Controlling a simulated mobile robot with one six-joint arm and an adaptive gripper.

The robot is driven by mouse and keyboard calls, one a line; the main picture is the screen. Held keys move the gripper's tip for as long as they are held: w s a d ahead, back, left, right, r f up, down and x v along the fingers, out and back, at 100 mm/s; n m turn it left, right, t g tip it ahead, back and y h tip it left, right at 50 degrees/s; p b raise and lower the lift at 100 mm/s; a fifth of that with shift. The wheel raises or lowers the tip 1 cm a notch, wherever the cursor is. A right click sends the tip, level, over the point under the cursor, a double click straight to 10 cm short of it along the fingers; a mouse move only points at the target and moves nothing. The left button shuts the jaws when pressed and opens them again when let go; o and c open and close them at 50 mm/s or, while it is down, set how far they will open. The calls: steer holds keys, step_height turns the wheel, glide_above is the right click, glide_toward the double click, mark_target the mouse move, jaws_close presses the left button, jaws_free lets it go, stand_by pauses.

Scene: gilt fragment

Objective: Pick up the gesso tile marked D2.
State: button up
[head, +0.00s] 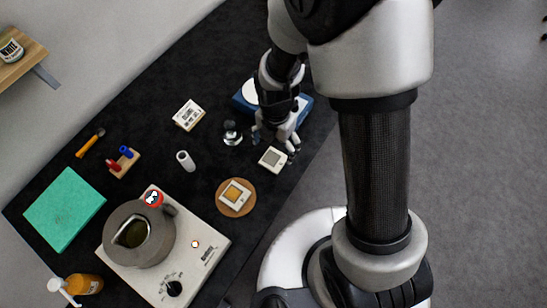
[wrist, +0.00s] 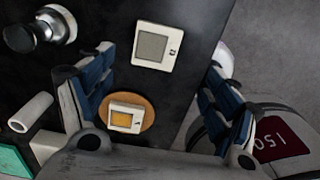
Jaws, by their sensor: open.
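A white tile with a grey square (head: 272,158) lies flat on the black table near its right edge. It also shows in the wrist view (wrist: 156,46), with a small dark mark on its rim that I cannot read. A second white tile, with a gold-orange square (head: 236,194), lies on a round brown disc (head: 222,206); this tile (wrist: 125,118) also shows in the wrist view. I cannot read D2 on either. My gripper (head: 276,143) is open and empty, close to the grey-square tile. In the wrist view the tile lies beyond and between the fingertips (wrist: 160,65).
A blue-based device (head: 305,104) stands behind my gripper. A glass-and-metal piece (head: 232,133), a white cylinder (head: 186,160) and a white block with dark marks (head: 188,115) stand to the left. A hotplate with a pot (head: 205,258) is at the front. The table's right edge is close.

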mark_target(273, 159)
steer(key=f, duration=0.3)
steer(key=f+b, duration=0.1)
steer(key=f, duration=0.2)
steer(key=f+b, duration=0.1)
steer(key=f, duration=0.1)
steer(key=shift+w+a+f, duration=0.2)
steer(key=shift+a+f, duration=0.05)
steer(key=shift+f, duration=0.15)
steer(key=shift+c, duration=0.2)
steer(key=c, duration=1.2)
